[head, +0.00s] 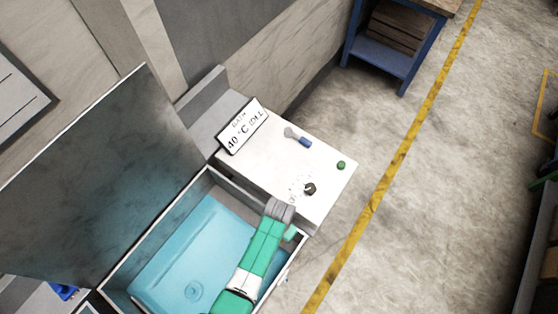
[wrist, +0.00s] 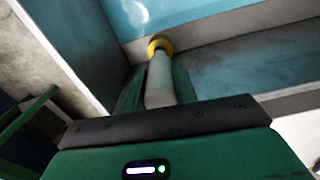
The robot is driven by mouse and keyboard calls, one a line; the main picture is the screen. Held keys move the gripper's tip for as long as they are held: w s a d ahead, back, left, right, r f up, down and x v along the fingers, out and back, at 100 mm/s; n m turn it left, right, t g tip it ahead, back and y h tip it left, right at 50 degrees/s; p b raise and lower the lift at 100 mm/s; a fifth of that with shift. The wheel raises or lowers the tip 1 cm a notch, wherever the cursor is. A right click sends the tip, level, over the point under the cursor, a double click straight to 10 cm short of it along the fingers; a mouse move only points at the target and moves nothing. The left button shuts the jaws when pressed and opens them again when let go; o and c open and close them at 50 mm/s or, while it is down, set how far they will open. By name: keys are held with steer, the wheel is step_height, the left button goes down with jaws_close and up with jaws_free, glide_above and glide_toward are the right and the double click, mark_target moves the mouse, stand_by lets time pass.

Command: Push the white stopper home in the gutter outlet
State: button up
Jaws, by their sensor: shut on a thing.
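In the wrist view, my gripper (wrist: 158,82) is shut on a white cylinder (wrist: 159,85), which looks like the white stopper. A yellow ring (wrist: 160,45) sits at its far end, against or just in front of a grey ledge (wrist: 205,32). I cannot tell whether it touches the ledge or enters an opening. The gutter outlet cannot be made out. In the head view, my green arm reaches over the right side of the open bath (head: 160,268) and hides the held piece.
The light-blue basin has a round drain (head: 193,291). A raised lid (head: 95,180) stands at the left. The white worktop (head: 270,160) holds a sign (head: 242,126), a blue-handled tool (head: 299,138), a green cap (head: 341,165) and a dark knob (head: 309,188). Floor to the right is clear.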

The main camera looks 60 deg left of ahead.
steer(key=shift+f, duration=0.1)
stand_by(0.8)
steer(key=shift+f+b, duration=0.35)
steer(key=shift+f+b, duration=1.35)
steer(key=shift+f, duration=0.2)
steer(key=o, duration=1)
step_height(320, 180, up, 8)
steer(key=shift+f+p, duration=0.1)
steer(key=shift+p, duration=0.6)
